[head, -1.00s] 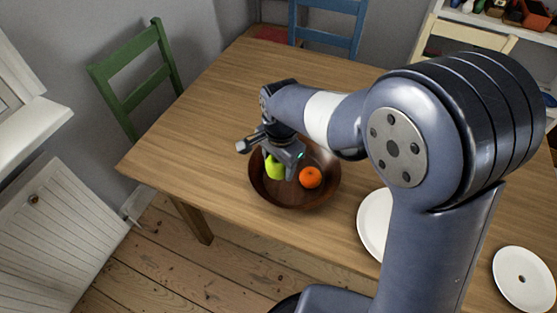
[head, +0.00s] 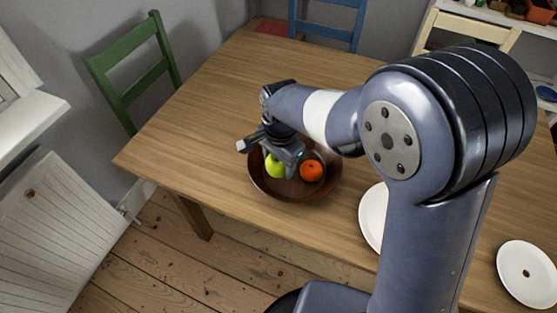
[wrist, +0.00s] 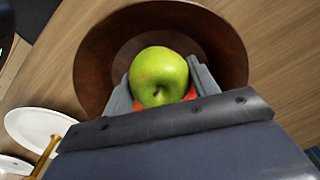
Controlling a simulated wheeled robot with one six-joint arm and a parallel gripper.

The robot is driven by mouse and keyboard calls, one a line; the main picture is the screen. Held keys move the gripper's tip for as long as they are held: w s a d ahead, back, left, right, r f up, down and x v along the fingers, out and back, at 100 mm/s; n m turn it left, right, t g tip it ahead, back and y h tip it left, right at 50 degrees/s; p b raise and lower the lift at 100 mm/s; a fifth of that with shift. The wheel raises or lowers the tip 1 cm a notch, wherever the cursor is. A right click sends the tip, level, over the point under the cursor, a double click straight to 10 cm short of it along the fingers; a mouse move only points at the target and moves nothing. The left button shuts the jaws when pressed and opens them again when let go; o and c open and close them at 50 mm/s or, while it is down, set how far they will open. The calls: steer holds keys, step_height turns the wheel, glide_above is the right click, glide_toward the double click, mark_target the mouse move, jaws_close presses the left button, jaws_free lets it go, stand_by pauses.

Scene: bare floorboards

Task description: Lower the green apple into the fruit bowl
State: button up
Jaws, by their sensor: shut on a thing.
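The green apple (head: 275,166) is between the fingers of my gripper (head: 283,163), which is shut on it. In the wrist view the apple (wrist: 159,76) sits between the two grey fingertips (wrist: 160,88). The dark brown fruit bowl (head: 262,189) stands on the wooden table, and the apple is over or inside it. The bowl's rim (wrist: 92,60) surrounds the apple in the wrist view. Whether the apple touches the bowl's bottom cannot be told. An orange fruit (head: 311,171) lies in the bowl to the right of the apple and is mostly hidden behind it in the wrist view.
A white plate (head: 371,216) is right of the bowl, partly hidden by my arm. Another white plate (head: 527,273) lies farther right. The table (head: 205,120) is bare left of and behind the bowl. A green chair (head: 134,70) and a blue chair (head: 326,30) stand at its edges.

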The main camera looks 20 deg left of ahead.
mark_target(278, 180)
steer(key=shift+f+b, duration=1.7)
steer(key=shift+f, duration=0.85)
stand_by(0.9)
steer(key=o, duration=1.1)
steer(key=r, duration=0.7)
steer(key=r+p, duration=0.1)
steer(key=r, duration=0.3)
steer(key=shift+s+d, duration=0.1)
steer(key=shift+d, duration=0.15)
steer(key=shift+f, duration=0.15)
steer(key=f, duration=0.7)
steer(key=f+b, duration=0.1)
steer(key=f, duration=0.2)
steer(key=shift+a+f, duration=0.25)
steer(key=shift+f, duration=0.15)
steer(key=shift+r+p, duration=0.3)
steer(key=shift+r, duration=0.15)
